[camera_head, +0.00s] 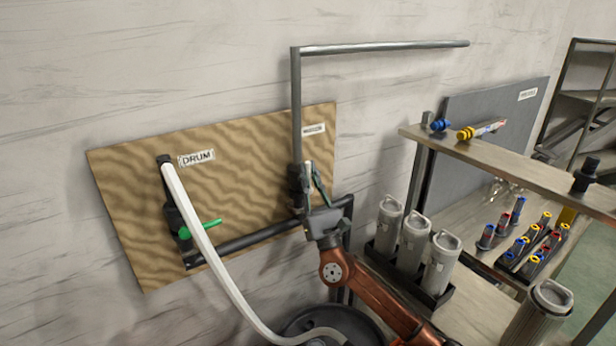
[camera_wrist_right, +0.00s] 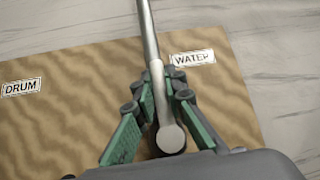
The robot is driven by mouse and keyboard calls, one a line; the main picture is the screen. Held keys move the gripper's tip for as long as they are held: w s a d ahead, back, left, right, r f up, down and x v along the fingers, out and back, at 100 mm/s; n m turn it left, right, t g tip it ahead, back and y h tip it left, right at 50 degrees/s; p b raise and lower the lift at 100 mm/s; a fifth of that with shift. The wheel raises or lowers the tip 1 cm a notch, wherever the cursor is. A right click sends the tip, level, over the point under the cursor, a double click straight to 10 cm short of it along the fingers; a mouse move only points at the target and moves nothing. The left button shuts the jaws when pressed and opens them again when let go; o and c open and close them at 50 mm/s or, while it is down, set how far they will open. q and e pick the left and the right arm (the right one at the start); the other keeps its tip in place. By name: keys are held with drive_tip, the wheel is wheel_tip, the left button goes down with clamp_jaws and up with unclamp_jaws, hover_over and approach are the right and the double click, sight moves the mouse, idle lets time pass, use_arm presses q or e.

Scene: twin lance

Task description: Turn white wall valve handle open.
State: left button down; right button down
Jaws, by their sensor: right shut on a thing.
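The white valve handle (camera_wrist_right: 161,95) points up along the grey pipe, under the WATER label (camera_wrist_right: 193,58) in the right wrist view. In the head view only a small pale part of the handle (camera_head: 308,172) shows beside the pipe. My right gripper (camera_head: 313,188) is at the handle, and in the right wrist view its green-padded fingers (camera_wrist_right: 159,104) are on both sides of it. It is shut on the handle. The valve body is mostly hidden behind the gripper. My left gripper is not in view.
A wooden board (camera_head: 120,200) on the wall carries a DRUM label (camera_head: 197,158), a green handle (camera_head: 207,227) and a white hose (camera_head: 205,245) down to a dark drum (camera_head: 300,322). Grey canisters (camera_head: 413,240) stand right of my arm, beside a shelf (camera_head: 520,175).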

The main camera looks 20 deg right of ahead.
drive_tip(key=shift+a+f, duration=0.1)
drive_tip(key=shift+f, duration=0.1)
drive_tip(key=c, duration=2)
unclamp_jaws()
drive_tip(key=shift+r, duration=0.15)
drive_tip(key=shift+o, duration=0.2)
drive_tip(key=v, duration=1.2)
